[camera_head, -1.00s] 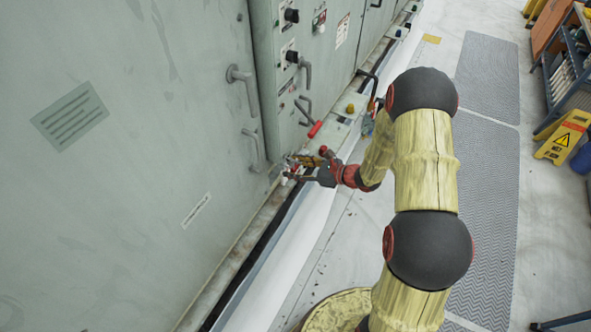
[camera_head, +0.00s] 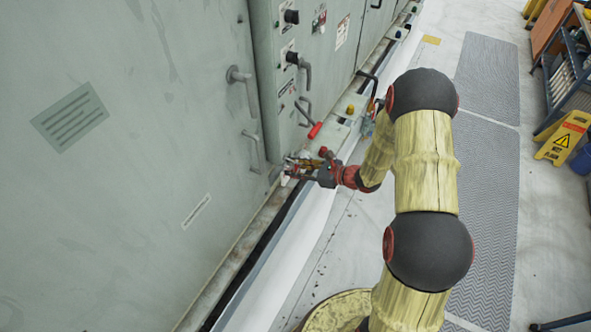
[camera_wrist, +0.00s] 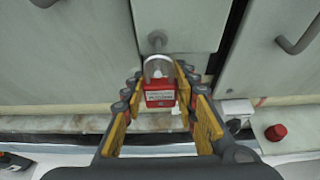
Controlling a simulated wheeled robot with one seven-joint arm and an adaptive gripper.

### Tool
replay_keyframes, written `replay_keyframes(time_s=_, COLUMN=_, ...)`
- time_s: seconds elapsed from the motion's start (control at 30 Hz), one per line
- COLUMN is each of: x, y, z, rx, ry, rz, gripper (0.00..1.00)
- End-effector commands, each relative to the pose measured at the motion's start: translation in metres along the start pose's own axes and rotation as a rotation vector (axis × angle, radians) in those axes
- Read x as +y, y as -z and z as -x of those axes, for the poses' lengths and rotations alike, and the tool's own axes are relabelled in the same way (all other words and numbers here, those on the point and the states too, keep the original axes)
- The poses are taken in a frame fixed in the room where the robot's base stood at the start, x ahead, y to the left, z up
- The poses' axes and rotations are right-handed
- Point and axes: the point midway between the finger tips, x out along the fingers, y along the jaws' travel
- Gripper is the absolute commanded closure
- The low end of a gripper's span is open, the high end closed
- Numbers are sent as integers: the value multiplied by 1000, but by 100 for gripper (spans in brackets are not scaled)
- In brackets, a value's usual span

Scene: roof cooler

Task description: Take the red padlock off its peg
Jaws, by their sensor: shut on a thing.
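The red padlock (camera_wrist: 159,97) is in the wrist view, body upright with a white label, its pale shackle pointing up. My gripper (camera_wrist: 159,90) is shut on the padlock's body, with a yellow-padded finger on each side. A round grey peg (camera_wrist: 157,38) sticks out of the cabinet just above the shackle. I cannot tell whether the shackle is still around the peg. In the head view my gripper (camera_head: 292,169) is at the foot of the cabinet, and the padlock is mostly hidden by the fingers.
The grey-green cabinet (camera_head: 120,150) fills the left, with door handles (camera_head: 243,88) near my gripper. A red knob (camera_wrist: 275,132) sits on the ledge to the right. Floor at right is open, with a wet-floor sign (camera_head: 564,138).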

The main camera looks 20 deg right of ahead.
Motion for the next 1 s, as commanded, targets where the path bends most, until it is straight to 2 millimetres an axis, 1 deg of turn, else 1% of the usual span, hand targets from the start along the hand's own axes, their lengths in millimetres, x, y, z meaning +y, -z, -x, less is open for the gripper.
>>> replay_keyframes(time_s=0.17, x=0, y=-8, z=3, rx=-1, ry=0, rz=3, gripper=99)
replay_keyframes(time_s=0.27, x=-1, y=-16, z=7, rx=-1, ry=1, rz=3, gripper=99)
replay_keyframes(time_s=0.3, x=-2, y=-11, z=14, rx=0, ry=4, rz=-1, gripper=99)
replay_keyframes(time_s=0.37, x=-2, y=-6, z=24, rx=0, ry=4, rz=-1, gripper=99)
replay_keyframes(time_s=0.47, x=-2, y=2, z=44, rx=0, ry=6, rz=-2, gripper=99)
replay_keyframes(time_s=0.7, x=-2, y=27, z=103, rx=0, ry=7, rz=-2, gripper=99)
replay_keyframes(time_s=0.8, x=-1, y=36, z=125, rx=0, ry=5, rz=-2, gripper=99)
replay_keyframes(time_s=0.9, x=-1, y=43, z=143, rx=-1, ry=5, rz=-2, gripper=99)
replay_keyframes(time_s=1.0, x=-1, y=49, z=156, rx=0, ry=3, rz=-1, gripper=99)
